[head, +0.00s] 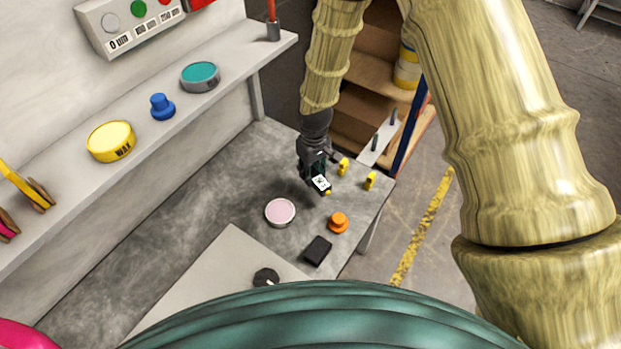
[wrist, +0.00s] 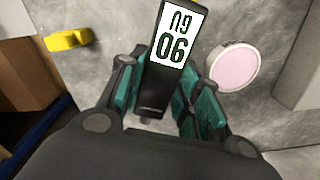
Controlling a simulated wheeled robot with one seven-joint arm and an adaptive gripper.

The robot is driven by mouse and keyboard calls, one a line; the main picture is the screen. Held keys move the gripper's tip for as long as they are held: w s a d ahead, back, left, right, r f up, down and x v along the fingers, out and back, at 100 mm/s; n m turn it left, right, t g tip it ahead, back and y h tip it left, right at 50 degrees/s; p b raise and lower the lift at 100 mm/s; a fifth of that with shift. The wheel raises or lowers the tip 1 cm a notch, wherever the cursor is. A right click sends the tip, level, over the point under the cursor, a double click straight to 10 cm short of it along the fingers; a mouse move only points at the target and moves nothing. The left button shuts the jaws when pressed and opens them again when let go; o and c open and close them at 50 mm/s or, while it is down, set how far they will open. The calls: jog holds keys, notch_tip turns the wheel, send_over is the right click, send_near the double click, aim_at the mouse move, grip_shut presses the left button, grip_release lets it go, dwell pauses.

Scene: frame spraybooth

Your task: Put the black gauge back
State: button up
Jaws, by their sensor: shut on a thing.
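My gripper (head: 314,168) is shut on a black gauge, a narrow black bar with a white number label (head: 321,183). In the wrist view the black gauge (wrist: 152,92) sticks out forward between the teal finger pads of my gripper (wrist: 158,97), its label facing the camera. The gauge is over the grey bench, near its right end. Whether its far end touches the bench cannot be told. Two small yellow pieces (head: 343,166) (head: 370,181) stand beside it near the bench edge; one yellow piece (wrist: 68,40) shows in the wrist view.
A pink round tin (head: 281,212), an orange knob-like piece (head: 338,222), a black block (head: 317,250) and a dark round piece (head: 265,277) are on the bench (head: 200,200). A shelf (head: 130,110) along the wall holds a yellow tin, a blue piece and a teal-topped tin.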

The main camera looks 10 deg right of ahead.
aim_at(311, 191)
jog(key=shift+w+a+r+n+b, duration=0.15)
jog(key=shift+r+n+b, duration=0.15)
jog(key=shift+b, duration=0.25)
jog(key=shift+w+f, duration=0.15)
jog(key=shift+w, duration=0.2)
jog(key=shift+s+r+p, duration=0.15)
jog(key=shift+r+p, duration=0.05)
jog(key=shift+p, duration=0.15)
jog(key=shift+f+b, duration=1.25)
jog(key=shift+f, duration=2.25)
jog(key=shift+f, duration=0.6)
jog(key=o, duration=1.3)
notch_tip(311, 191, up, 12)
